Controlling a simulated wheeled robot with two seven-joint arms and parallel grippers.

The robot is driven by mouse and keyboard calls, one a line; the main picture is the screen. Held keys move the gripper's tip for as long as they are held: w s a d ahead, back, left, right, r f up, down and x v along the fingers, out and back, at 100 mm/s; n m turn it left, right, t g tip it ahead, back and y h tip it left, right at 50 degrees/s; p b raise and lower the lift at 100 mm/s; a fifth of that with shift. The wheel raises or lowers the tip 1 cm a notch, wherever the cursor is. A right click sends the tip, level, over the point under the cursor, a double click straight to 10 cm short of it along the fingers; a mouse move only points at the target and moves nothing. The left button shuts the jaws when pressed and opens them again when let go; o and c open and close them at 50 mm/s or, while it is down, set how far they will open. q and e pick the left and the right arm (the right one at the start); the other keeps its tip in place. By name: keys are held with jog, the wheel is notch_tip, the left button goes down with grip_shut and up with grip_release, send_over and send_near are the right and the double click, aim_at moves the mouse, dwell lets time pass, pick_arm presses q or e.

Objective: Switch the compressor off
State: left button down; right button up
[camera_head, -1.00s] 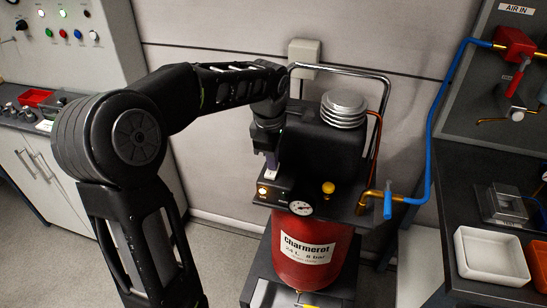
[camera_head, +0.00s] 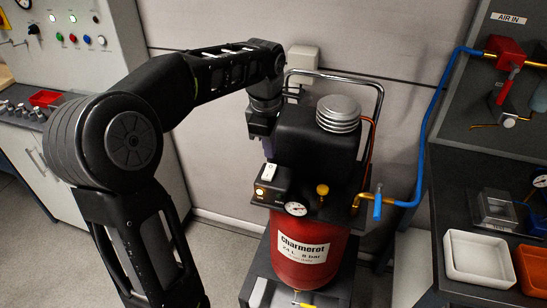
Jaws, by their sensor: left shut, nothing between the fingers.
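The compressor has a red tank (camera_head: 300,250) labelled "Charmerot" and a black motor housing (camera_head: 312,140) with a ribbed grey cap. On its black control box is a white rocker switch (camera_head: 269,171), in plain view. An amber lamp (camera_head: 260,191) beside it glows. My left gripper (camera_head: 268,148) is shut and empty, pointing down just above and behind the rocker, apart from it in the picture. Its fingertips are small and partly hidden by the motor housing. My right gripper is not in view.
A pressure gauge (camera_head: 295,209) and a brass knob (camera_head: 322,189) sit in front. A blue hose (camera_head: 425,140) runs from a brass valve to the red wall unit (camera_head: 505,48). A white tray (camera_head: 478,258) stands on the right bench. A control panel (camera_head: 75,40) is at the left.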

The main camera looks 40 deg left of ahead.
pick_arm(q)
notch_tip(320, 180, up, 7)
send_over(271, 167)
jog(key=s+d, duration=0.1)
jog(key=s, duration=0.3)
jog(key=shift+w+d+f, duration=0.1)
jog(key=shift+w, duration=0.15)
jog(key=shift+w, duration=0.1)
jog(key=shift+w+a+r+b, duration=0.2)
jog(key=shift+w+a+b, duration=0.1)
jog(key=shift+w, duration=0.25)
jog(key=shift+f, duration=0.1)
jog(key=f, duration=0.4)
jog(key=w+f, duration=0.1)
jog(key=f, duration=0.8)
jog(key=shift+w+a+f+b, duration=0.25)
jog(key=shift+w+b, duration=0.1)
jog(key=shift+w, duration=0.05)
jog(key=shift+f, duration=0.15)
